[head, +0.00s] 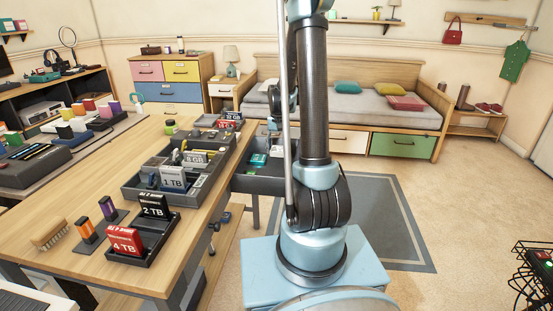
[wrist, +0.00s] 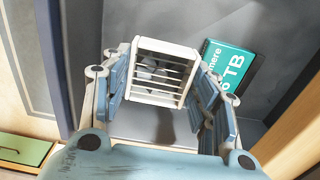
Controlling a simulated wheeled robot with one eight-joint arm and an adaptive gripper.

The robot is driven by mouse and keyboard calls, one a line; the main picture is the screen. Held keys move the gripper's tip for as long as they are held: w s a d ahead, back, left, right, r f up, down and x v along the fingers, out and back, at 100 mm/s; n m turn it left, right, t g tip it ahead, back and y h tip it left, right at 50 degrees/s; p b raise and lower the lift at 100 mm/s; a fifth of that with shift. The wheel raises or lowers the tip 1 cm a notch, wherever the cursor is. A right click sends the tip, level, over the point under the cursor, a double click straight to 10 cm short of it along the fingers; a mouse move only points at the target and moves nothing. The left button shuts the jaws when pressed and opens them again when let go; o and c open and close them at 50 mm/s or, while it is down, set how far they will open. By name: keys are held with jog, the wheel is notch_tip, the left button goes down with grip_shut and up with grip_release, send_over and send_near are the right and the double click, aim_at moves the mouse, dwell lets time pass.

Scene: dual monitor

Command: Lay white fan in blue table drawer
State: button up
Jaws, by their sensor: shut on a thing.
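The white fan (wrist: 158,75), a small boxy piece with a slatted front, is between the fingers of my gripper (wrist: 163,68) in the wrist view. The blue pads are closed on its two sides. Below it is the open dark grey-blue drawer (wrist: 160,127), which juts from the right side of the wooden table in the head view (head: 262,186). The fan is over the drawer's inside; I cannot tell whether it touches the floor. In the head view my arm hides the fan and gripper.
A teal card marked TB (wrist: 229,62) lies in the drawer beside the fan. Dark trays of storage cards (head: 180,185) stand along the wooden table (head: 60,205). A bed (head: 345,105) is behind my arm.

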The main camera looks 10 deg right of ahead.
aim_at(278, 156)
jog(key=shift+f, duration=2.2)
jog(key=o, duration=0.8)
